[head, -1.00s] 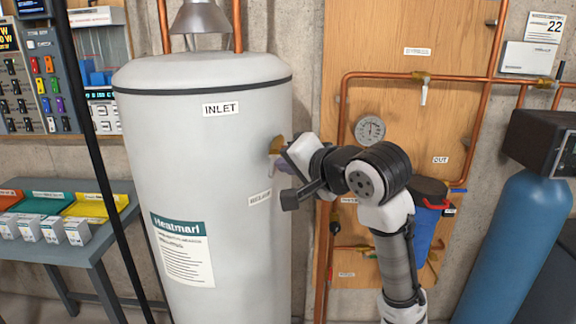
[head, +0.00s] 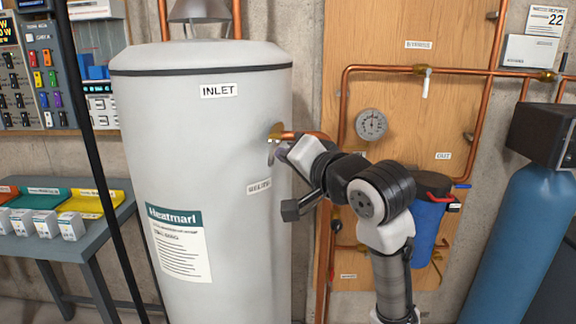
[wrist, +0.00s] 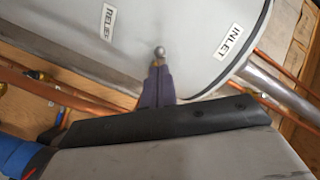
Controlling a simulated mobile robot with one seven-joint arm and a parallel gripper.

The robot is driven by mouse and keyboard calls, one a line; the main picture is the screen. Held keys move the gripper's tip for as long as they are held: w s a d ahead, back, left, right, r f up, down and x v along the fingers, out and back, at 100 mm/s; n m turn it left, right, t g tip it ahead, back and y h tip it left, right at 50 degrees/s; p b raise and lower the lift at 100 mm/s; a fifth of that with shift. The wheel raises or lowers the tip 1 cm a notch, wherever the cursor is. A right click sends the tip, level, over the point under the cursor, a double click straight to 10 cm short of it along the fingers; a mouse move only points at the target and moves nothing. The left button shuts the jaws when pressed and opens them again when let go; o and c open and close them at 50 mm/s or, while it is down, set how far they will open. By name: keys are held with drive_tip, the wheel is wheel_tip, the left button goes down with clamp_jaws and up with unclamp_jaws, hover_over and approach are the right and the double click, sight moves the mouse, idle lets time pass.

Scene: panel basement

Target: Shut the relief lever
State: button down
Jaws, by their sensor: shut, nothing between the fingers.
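The grey tank (head: 225,120) fills the left middle of the head view. A brass fitting (head: 275,131) with a copper pipe sticks out of its right side, above the RELIEF label (head: 258,186). My gripper (head: 275,152) is just below this fitting, close to the tank wall. In the wrist view my shut gripper (wrist: 158,76) points at a small brass piece with a round grey knob (wrist: 159,51), right at the fingertips. I cannot tell whether they touch. No lever handle shows clearly; my gripper may hide it.
A wooden board (head: 390,110) with copper pipes, a gauge (head: 371,124) and a white-handled valve (head: 427,82) stands behind my arm. A blue cylinder (head: 510,240) is at the right. A grey bench (head: 80,239) with coloured bins is at the left.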

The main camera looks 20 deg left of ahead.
drive_tip(key=w+a+f+n+t+y+b, duration=0.1)
drive_tip(key=w+f+n+y+b, duration=0.2)
drive_tip(key=b, duration=1.2)
wheel_tip(320, 180, down, 4)
drive_tip(key=n+y, duration=0.4)
drive_tip(key=shift+w+a+r+n+t+y, duration=0.15)
drive_tip(key=shift+w+r+n+t+y, duration=0.15)
drive_tip(key=shift+w+t+y, duration=0.1)
